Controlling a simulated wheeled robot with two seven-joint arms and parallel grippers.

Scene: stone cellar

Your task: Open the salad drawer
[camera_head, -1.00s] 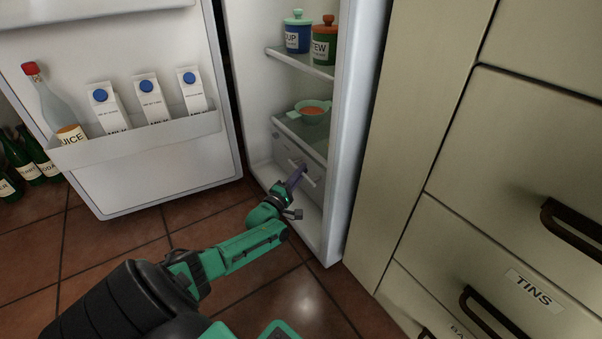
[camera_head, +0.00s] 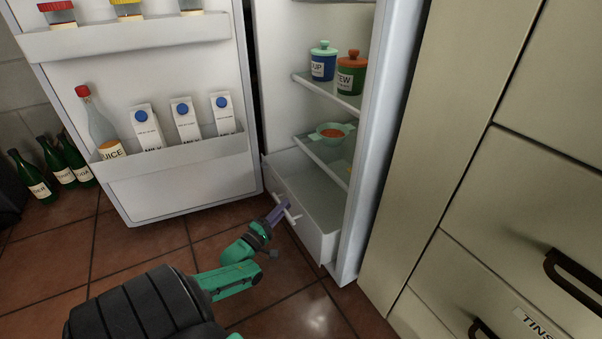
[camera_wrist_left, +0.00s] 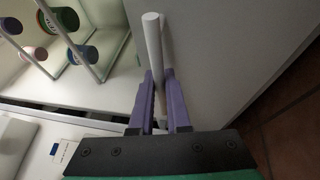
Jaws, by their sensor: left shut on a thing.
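The salad drawer (camera_head: 312,238) is a white drawer at the bottom of the open fridge. It stands pulled out toward me, and its inside shows from above. My left gripper (camera_head: 281,211) is shut on the drawer's white bar handle (camera_head: 291,209). In the left wrist view, the purple fingers of the gripper (camera_wrist_left: 160,100) sit on either side of the handle (camera_wrist_left: 153,45). The inside of the drawer looks empty where I can see it. My right gripper is not in view.
The fridge door (camera_head: 180,195) stands open at the left, with milk cartons and a juice bottle in its rack. A bowl (camera_head: 331,132) sits on the shelf above the drawer. Cream cabinets (camera_head: 455,190) stand close on the right. Green bottles (camera_head: 60,165) stand at far left.

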